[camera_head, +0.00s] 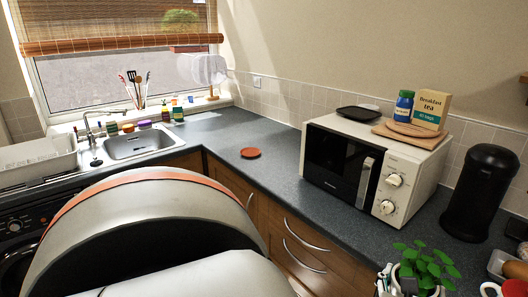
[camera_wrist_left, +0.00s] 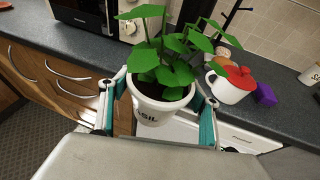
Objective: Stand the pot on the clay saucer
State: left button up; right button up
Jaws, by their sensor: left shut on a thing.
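The pot (camera_wrist_left: 155,105) is white with dark lettering and holds a leafy green plant (camera_wrist_left: 165,60). My left gripper (camera_wrist_left: 160,112) is shut on it, one finger on each side, and the pot looks upright. In the head view the plant (camera_head: 428,266) shows at the lower right, with the pot mostly cut off by the bottom edge. The clay saucer (camera_head: 250,153) is a flat orange-red disc on the dark worktop, left of the microwave. Nothing stands on it. My right gripper is not in view.
The microwave (camera_head: 375,170) stands on the worktop between saucer and plant. A black canister (camera_head: 480,192) is to its right. The worktop (camera_head: 225,138) around the saucer is clear; the sink (camera_head: 140,143) lies farther left.

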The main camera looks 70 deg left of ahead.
aim_at(250, 153)
jog(key=j+u, duration=0.45)
jog(key=j, duration=0.75)
jog(key=i+j+u, duration=0.1)
jog(key=j, duration=0.3)
jog(key=i+j, duration=0.15)
jog(key=j, duration=0.6)
jog(key=i+j+u, duration=0.1)
jog(key=j, duration=0.3)
jog(key=i, duration=0.05)
